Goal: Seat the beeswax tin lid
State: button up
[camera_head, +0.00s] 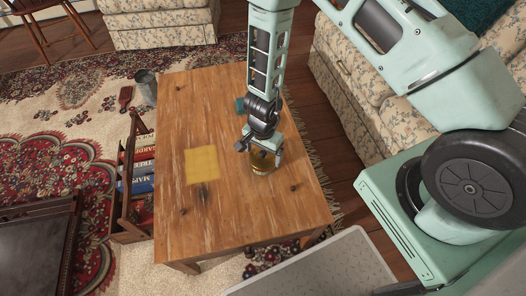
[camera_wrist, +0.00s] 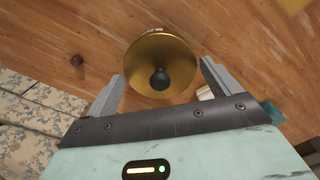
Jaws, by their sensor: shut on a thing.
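The beeswax tin lid (camera_wrist: 150,52) is a round gold disc with a dark knob at its centre. In the wrist view it lies between the two fingers of my gripper (camera_wrist: 162,72), which reach its rim on both sides; I am shut on it. In the head view my gripper (camera_head: 264,148) points down at a gold-olive tin (camera_head: 261,166) on the wooden table. The gripper partly covers the tin's top. I cannot tell whether the lid touches the tin or is level on it.
A yellow cloth (camera_head: 202,164) lies flat on the table (camera_head: 185,105), left of the tin. A small teal item (camera_head: 240,104) is behind my gripper. The table's left half is mostly clear. A book rack (camera_head: 128,200) stands on the floor at left; a floral sofa (camera_head: 345,85) is at right.

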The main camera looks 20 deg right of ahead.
jog(key=shift+f, duration=0.6)
dwell(0.8)
jog(key=o, duration=0.7)
jog(key=shift+r, duration=0.1)
jog(key=shift+r+p, duration=3.5)
jog(key=shift+p, duration=0.1)
